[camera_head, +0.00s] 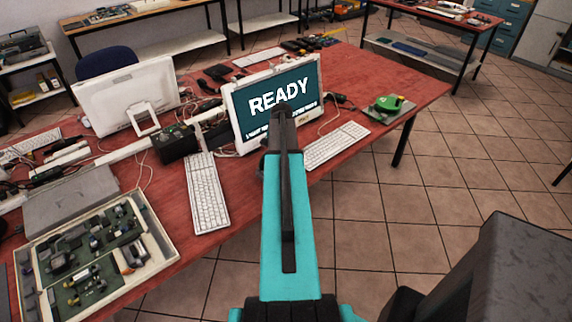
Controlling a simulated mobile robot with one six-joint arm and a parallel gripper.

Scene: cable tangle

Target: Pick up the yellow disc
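I cannot make out a yellow disc for certain in the head view. A rounded green object (388,104) with a dark patch sits on a grey board (404,111) at the right end of the red table. My teal arm reaches up the middle of the picture. Its dark end, where my gripper (281,116) is, shows in front of the monitor marked READY (262,83). The fingers are too small and dark to tell whether they are open or shut, and I see nothing held.
The red table (420,84) holds two white keyboards (207,190) (336,146), a second monitor (130,95), many cables, and a tray of small parts (160,240) at the front left. Tiled floor (450,200) lies open at the right. A dark grey block (510,270) fills the lower right.

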